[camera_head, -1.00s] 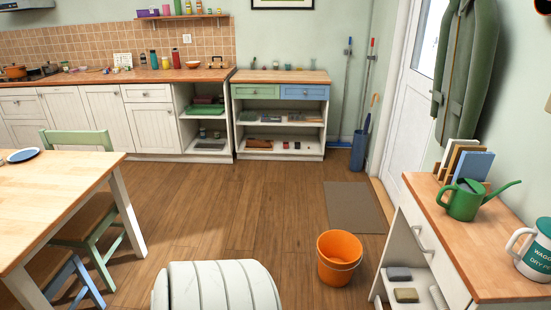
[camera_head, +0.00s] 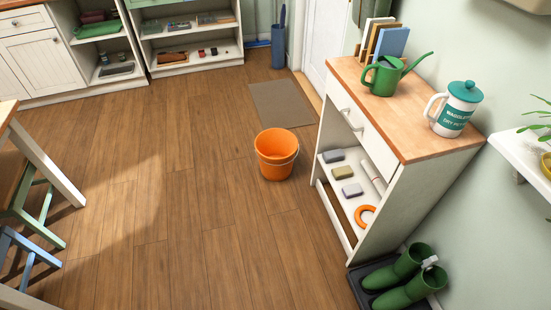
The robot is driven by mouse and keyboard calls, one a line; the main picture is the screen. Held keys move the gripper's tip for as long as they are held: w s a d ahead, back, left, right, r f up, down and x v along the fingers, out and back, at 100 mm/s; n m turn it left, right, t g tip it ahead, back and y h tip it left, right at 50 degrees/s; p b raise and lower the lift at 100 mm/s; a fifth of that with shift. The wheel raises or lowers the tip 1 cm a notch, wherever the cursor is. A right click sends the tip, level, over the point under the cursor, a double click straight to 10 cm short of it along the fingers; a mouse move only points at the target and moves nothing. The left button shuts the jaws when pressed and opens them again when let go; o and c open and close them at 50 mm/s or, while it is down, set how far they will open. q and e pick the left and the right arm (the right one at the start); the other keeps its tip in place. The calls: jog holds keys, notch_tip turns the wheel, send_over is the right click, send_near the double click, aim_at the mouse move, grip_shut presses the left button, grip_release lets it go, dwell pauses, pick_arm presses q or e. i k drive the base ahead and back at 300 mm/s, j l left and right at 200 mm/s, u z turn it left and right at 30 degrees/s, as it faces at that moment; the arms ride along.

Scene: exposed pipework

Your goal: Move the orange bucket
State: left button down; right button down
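The orange bucket (camera_head: 276,154) stands upright on the wooden floor, near the middle of the head view. Its inside looks empty, and a thin handle hangs down against its front side. It stands a little left of the white cabinet and just in front of the grey-brown mat. Neither of my grippers shows in the view, and nothing touches the bucket that I can see.
A white cabinet (camera_head: 345,178) with open shelves stands right of the bucket, with a green watering can (camera_head: 382,77) on top. Green boots (camera_head: 405,277) sit on a dark tray at the lower right. A mat (camera_head: 283,104) lies behind the bucket. Floor (camera_head: 170,215) at left and front is clear.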

aim_at(277, 149)
jog(key=i+j+z, duration=0.1)
jog(key=i+j, duration=0.55)
jog(key=j, duration=0.15)
jog(key=i+j+z, duration=0.15)
jog(key=i+j, duration=0.2)
jog(key=j, duration=0.1)
